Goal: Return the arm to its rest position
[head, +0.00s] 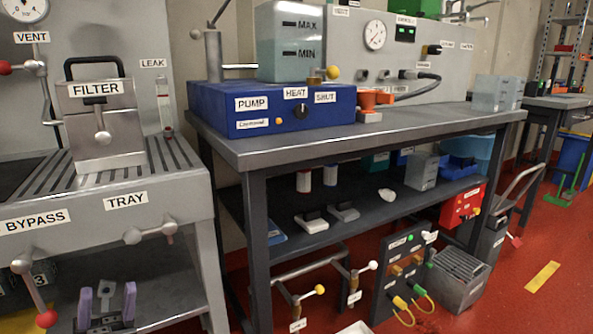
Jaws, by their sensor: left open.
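My left gripper (107,303) shows at the bottom left of the head view, low in front of the filter bench. Its two fingers point up and stand apart, with nothing between them. The gripper is open and empty. Most of my left arm is outside the picture. My right gripper and right arm are not in view.
A grey bench with a filter box (105,130) and a tray label stands behind my left gripper; a red-knobbed bypass lever (35,290) is close on its left. A dark workbench (300,145) carries a blue pump unit (270,115).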

